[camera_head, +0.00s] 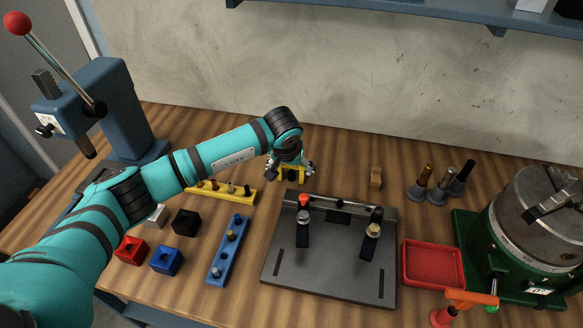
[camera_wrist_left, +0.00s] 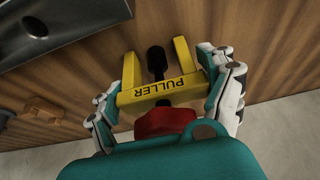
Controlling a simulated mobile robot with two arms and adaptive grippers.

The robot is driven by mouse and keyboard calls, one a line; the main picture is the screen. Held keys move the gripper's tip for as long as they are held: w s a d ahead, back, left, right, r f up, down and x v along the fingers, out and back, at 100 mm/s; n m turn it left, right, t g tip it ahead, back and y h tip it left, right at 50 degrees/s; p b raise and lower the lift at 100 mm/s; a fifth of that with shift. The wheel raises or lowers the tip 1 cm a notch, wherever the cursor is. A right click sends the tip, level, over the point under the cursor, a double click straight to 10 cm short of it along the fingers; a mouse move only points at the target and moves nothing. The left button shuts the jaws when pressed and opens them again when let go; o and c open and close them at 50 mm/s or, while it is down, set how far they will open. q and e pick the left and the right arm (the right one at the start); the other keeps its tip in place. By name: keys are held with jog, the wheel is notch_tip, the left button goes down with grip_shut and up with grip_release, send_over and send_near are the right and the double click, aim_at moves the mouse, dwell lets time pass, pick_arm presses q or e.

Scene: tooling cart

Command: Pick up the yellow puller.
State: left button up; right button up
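The yellow puller (camera_wrist_left: 160,91) shows in the left wrist view with its label readable, its two legs pointing away from the gripper, and a dark central screw. A red part (camera_wrist_left: 163,121) sits behind its crossbar. My left gripper (camera_wrist_left: 163,75) has one finger at each end of the crossbar, very close to it; firm contact cannot be made out. In the head view, the puller (camera_head: 292,176) shows under my left gripper (camera_head: 291,171), over the bench behind the dark fixture plate. Whether it touches the bench is unclear. My right gripper is not in view.
The dark fixture plate (camera_head: 330,279) lies in front, with a red tray (camera_head: 433,281) to its right. A yellow rack (camera_head: 237,195) and blue rack (camera_head: 225,263) lie left.

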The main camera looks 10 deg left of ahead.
pick_arm(q)
jog(key=shift+r, duration=0.1)
jog(key=shift+c, duration=0.6)
jog(key=shift+w, duration=0.1)
